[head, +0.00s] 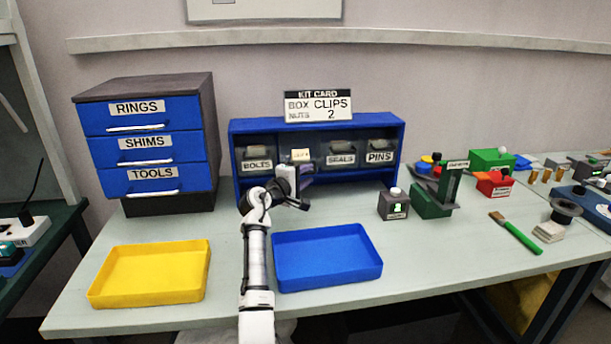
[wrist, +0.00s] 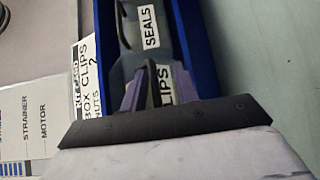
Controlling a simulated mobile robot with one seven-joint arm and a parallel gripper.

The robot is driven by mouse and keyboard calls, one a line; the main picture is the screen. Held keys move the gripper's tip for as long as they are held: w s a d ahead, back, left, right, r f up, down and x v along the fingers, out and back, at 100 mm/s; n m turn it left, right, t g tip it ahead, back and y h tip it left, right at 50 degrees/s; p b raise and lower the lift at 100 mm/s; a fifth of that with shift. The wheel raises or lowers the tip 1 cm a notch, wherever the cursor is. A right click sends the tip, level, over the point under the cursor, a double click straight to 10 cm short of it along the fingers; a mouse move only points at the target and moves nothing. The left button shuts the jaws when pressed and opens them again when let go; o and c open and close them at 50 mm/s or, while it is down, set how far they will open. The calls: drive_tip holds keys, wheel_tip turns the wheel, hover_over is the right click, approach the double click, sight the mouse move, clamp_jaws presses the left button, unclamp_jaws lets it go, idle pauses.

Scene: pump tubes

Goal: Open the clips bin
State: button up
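The clips bin sits in the blue rack, second from the left, between the bolts bin (head: 257,165) and the seals bin (head: 341,159). Its label (head: 301,155) is small and blurred in the head view. In the wrist view the clips label (wrist: 165,86) is partly covered by my fingers. My gripper (head: 306,176) is in front of the rack at this bin. Its purplish fingers also show in the wrist view (wrist: 145,88), close to the bin front. I cannot tell whether they touch it, or how far apart they are.
The blue rack (head: 392,127) carries a kit card (head: 318,105) on top. The pins bin (head: 380,157) is at its right end. A drawer cabinet (head: 145,85) stands left. A yellow tray (head: 150,298) and a blue tray (head: 328,284) lie in front; a dark box (head: 394,207) stands right.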

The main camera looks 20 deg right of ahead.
drive_tip(key=shift+r, duration=0.15)
drive_tip(key=shift+s+a, duration=0.1)
drive_tip(key=shift+a, duration=0.05)
drive_tip(key=b+v, duration=0.3)
drive_tip(key=v, duration=1)
drive_tip(key=shift+s+a, duration=0.15)
drive_tip(key=shift+a, duration=0.1)
